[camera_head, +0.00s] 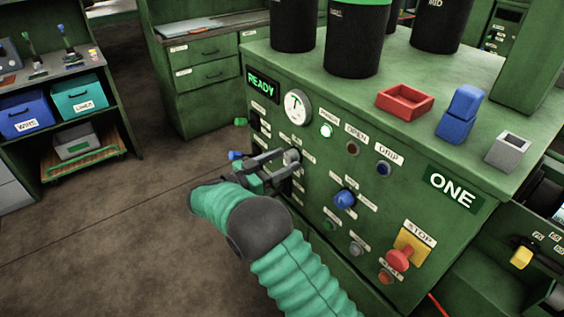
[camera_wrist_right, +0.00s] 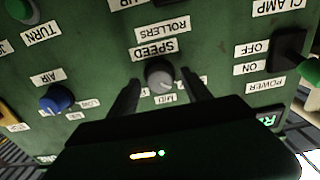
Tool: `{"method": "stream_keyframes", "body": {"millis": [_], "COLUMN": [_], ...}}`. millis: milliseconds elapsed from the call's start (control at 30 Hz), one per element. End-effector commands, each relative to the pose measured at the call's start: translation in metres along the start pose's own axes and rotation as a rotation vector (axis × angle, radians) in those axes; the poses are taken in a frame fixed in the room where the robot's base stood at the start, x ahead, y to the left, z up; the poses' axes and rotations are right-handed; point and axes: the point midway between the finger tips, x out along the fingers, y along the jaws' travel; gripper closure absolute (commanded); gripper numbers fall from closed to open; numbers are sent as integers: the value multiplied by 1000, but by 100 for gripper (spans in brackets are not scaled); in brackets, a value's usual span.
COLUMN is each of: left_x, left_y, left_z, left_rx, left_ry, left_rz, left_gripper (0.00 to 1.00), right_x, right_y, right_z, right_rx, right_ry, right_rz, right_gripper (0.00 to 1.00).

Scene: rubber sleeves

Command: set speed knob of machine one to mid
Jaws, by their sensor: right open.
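Machine one (camera_head: 400,170) is the green cabinet with the large ONE plate. Its speed knob (camera_wrist_right: 160,75) is a small grey knob beside the SPEED label (camera_wrist_right: 155,49), which reads upside down in the wrist view. A MID label (camera_wrist_right: 166,99) lies on the knob's other side, partly covered by my gripper. My right gripper (camera_wrist_right: 160,79) is open, one finger on each side of the knob. I cannot tell whether the fingers touch it, and the knob's pointer direction is unclear. In the head view the right gripper (camera_head: 285,163) reaches the panel's left part. My left gripper is not in view.
A blue knob (camera_head: 344,199), a red stop button (camera_head: 400,259) and a round gauge (camera_head: 296,107) sit on the same panel. A red tray (camera_head: 405,102) and blue block (camera_head: 459,113) rest on top. The floor (camera_head: 110,225) at left is clear.

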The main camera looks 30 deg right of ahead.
Motion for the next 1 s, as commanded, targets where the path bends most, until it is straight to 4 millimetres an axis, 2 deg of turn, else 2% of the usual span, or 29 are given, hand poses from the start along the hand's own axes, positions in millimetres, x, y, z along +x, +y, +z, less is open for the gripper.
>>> {"method": "stream_keyframes", "body": {"millis": [67, 500, 767, 1000], "left_x": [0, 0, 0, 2], "left_y": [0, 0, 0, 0], "left_z": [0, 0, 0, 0], "left_rx": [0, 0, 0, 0], "left_ry": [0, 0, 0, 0], "left_rz": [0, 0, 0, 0], "left_gripper": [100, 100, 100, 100], "right_x": [0, -1, -1, -1], "right_y": [0, 0, -1, -1], "right_z": [0, 0, 0, 0], "right_rx": [0, 1, 18, 117], "right_ry": [0, 0, 0, 0], "right_rz": [0, -1, -2, -3], "right_gripper": [44, 100, 100, 100]}}
